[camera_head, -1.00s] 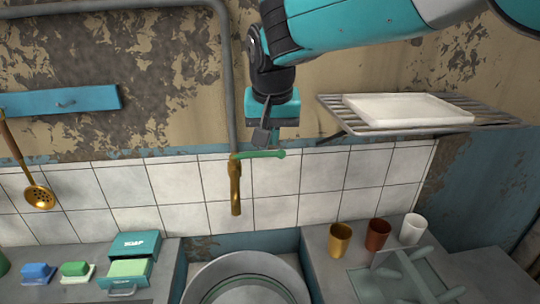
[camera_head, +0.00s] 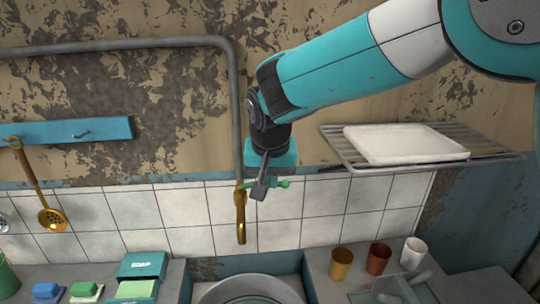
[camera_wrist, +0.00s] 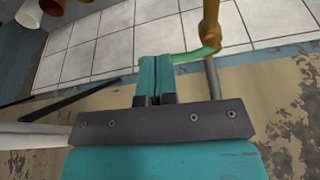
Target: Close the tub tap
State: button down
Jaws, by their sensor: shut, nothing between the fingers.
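The tap (camera_head: 240,216) has a gold spout hanging down on the tiled wall and a green handle (camera_head: 281,184) extending to the right. My gripper (camera_head: 258,191) is shut and empty, pointing down in front of the handle and hiding part of it. In the wrist view the shut fingertips (camera_wrist: 155,61) lie right beside the green handle (camera_wrist: 196,54), overlapping its end; I cannot tell whether they touch. The gold spout (camera_wrist: 210,22) also shows there. The round metal tub (camera_head: 225,290) sits below the tap, cut off by the picture's lower edge.
A wire shelf (camera_head: 490,154) with a white board (camera_head: 405,144) juts from the wall at right. A grey pipe (camera_head: 120,48) runs along the wall and down to the tap. Cups (camera_head: 379,259) stand on the right counter; a soap box (camera_head: 143,264) stands at left.

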jog(key=w+f+p, duration=0.3)
jog(key=w+f, duration=0.1)
jog(key=w, duration=0.1)
jog(key=shift+p, duration=0.35)
jog(key=shift+w+d+f, duration=0.1)
jog(key=shift+f, duration=0.05)
